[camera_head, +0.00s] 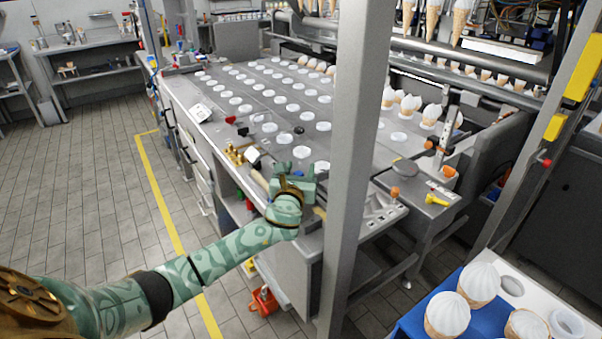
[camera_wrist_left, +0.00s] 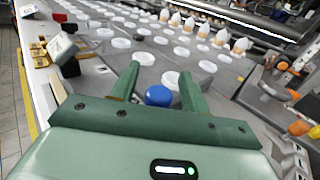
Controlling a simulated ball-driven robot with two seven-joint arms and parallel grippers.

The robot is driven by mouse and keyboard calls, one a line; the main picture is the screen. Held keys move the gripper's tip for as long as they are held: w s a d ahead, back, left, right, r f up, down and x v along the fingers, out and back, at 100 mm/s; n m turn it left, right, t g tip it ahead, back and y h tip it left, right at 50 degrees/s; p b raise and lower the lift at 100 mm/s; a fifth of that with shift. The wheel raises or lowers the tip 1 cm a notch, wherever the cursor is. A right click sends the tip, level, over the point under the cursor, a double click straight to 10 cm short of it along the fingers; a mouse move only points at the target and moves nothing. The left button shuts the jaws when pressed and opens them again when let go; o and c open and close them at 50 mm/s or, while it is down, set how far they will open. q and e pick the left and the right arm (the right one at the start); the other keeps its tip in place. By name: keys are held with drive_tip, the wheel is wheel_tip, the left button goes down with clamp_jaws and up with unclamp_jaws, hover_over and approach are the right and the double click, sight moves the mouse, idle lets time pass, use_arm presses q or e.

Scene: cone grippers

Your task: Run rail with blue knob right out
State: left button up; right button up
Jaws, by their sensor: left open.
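The blue knob (camera_wrist_left: 158,95) shows in the left wrist view as a round blue cap. It sits between the two green fingers of my left gripper (camera_wrist_left: 160,72), nearer the palm than the fingertips, with gaps visible on both sides. The rail under the knob cannot be made out. In the head view my left gripper (camera_head: 293,171) is over the near end of the grey machine table (camera_head: 365,150), with its fingers apart. My right gripper is not in view.
White discs (camera_head: 302,152) lie in rows across the table top. Brass fittings (camera_head: 236,155) stand at its left edge. A grey post (camera_head: 350,170) rises just right of my left gripper. Filled cones (camera_head: 447,314) stand at the lower right.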

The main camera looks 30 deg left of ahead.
use_arm(q)
drive_tip(key=shift+w, duration=0.2)
drive_tip(key=shift+c, duration=0.4)
clamp_jaws()
drive_tip(key=shift+s+d+r+p, duration=0.1)
drive_tip(key=shift+s+d+p, duration=0.15)
drive_tip(key=shift+d+p, duration=0.25)
drive_tip(key=shift+s+d+r+p, duration=0.1)
drive_tip(key=shift+s+d+p, duration=0.15)
drive_tip(key=shift+d+p, duration=0.25)
drive_tip(key=shift+s+d+f, duration=0.1)
drive_tip(key=shift+d, duration=0.2)
drive_tip(key=shift+f, duration=0.1)
drive_tip(key=shift+o, duration=0.4)
unclamp_jaws()
drive_tip(key=shift+a, duration=0.1)
